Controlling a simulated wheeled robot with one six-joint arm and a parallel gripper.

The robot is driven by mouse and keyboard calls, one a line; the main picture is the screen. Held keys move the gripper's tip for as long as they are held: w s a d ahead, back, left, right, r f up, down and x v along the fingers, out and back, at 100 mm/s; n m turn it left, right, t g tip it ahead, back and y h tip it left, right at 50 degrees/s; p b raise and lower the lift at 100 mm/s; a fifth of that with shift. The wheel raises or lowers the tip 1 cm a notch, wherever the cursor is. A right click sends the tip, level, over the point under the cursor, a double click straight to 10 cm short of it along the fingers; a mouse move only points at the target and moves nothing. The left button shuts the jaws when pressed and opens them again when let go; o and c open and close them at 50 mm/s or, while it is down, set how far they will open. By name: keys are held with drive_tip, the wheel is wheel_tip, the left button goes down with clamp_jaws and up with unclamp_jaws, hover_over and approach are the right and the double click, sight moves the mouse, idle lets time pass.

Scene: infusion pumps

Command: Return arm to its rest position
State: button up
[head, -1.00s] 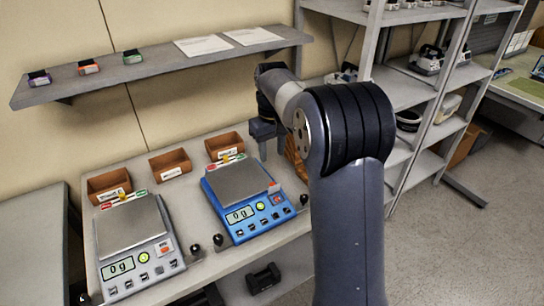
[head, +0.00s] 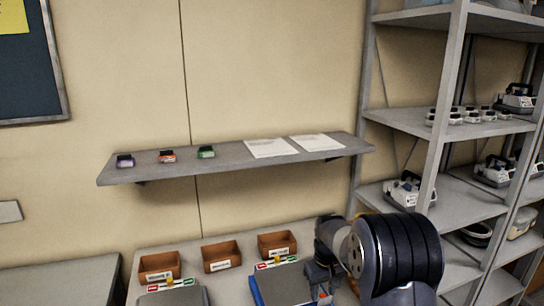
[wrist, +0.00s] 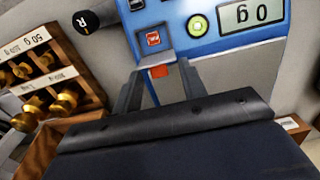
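My arm (head: 400,250) shows at the lower right of the head view, bent down over the bench beside a blue scale (head: 258,292). The gripper end is low beside the scale, and its fingertips are hard to make out there. In the wrist view my gripper (wrist: 160,80) has its two dark fingers apart, with nothing held between them. Beyond the fingers is the front of the blue scale (wrist: 178,20), with a "0 g" display, a red button and an orange tab. I cannot tell whether the fingers touch it.
A wooden rack (wrist: 35,60) with brass weights stands left in the wrist view, near a black knob (wrist: 90,20). Brown bins (head: 221,257) line the bench. A wall shelf (head: 225,160) hangs above. A storage rack (head: 440,150) stands right of my arm.

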drive_tip(key=shift+s+r+t+b, duration=0.15)
drive_tip(key=shift+t+b, duration=0.25)
drive_tip(key=shift+b, duration=0.05)
drive_tip(key=shift+r+p, duration=0.2)
drive_tip(key=shift+p, duration=0.35)
